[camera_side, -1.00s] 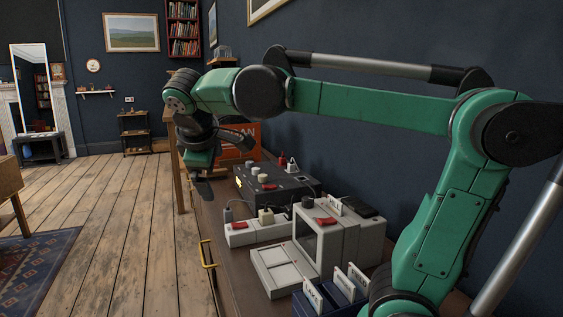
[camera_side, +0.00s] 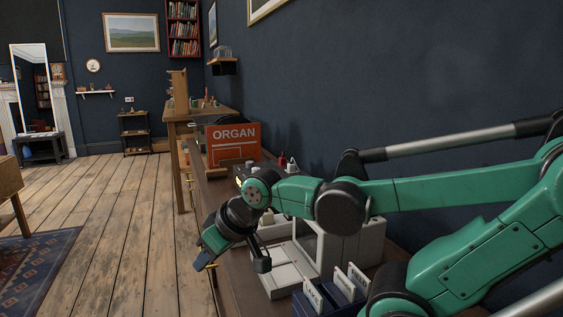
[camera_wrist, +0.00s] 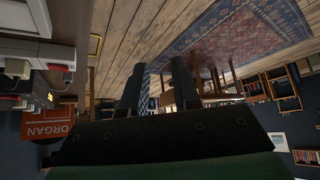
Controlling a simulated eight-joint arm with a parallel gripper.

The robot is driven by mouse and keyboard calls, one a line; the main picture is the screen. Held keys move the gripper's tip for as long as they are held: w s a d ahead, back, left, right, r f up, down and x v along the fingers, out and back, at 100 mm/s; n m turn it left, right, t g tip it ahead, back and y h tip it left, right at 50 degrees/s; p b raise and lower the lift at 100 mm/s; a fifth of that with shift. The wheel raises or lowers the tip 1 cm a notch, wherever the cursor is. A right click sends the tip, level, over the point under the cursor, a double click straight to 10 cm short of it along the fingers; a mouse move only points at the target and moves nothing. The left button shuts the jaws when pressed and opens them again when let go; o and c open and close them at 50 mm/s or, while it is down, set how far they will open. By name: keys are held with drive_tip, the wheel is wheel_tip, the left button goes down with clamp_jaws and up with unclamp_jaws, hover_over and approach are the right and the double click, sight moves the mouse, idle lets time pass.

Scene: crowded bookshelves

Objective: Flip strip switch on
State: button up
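My gripper (camera_side: 233,263) hangs low in the side view, over the desk's left edge, with its two dark fingers spread apart. In the wrist view the fingers (camera_wrist: 156,85) are also apart, with nothing between them. The pale power strip (camera_side: 275,231) is mostly hidden behind my arm and gripper in the side view. In the wrist view, a pale strip at the far left with a red switch (camera_wrist: 58,67) appears to be it. My gripper is apart from it. I cannot tell the switch's position.
A beige computer (camera_side: 350,240) stands right of my gripper, with blue file holders (camera_side: 333,298) in front. An orange ORGAN box (camera_side: 236,142) stands behind on the desk. Dark wall borders the right; open wooden floor (camera_side: 120,220) lies left.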

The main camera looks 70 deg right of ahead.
drive_tip(key=w+d+m, duration=0.1)
drive_tip(key=d, duration=0.2)
drive_tip(key=w+d+r+m+h, duration=0.1)
drive_tip(key=w+d+m, duration=0.1)
drive_tip(key=d, duration=0.1)
drive_tip(key=w+d+r+m+h, duration=0.1)
drive_tip(key=d, duration=0.3)
drive_tip(key=shift+w, duration=0.3)
clamp_jaws()
drive_tip(key=w+d+m+h, duration=0.1)
drive_tip(key=d+m+h, duration=0.2)
drive_tip(key=d, duration=0.9)
drive_tip(key=shift+w+m, duration=0.15)
drive_tip(key=shift+m, duration=0.55)
drive_tip(key=shift+a+f, duration=0.1)
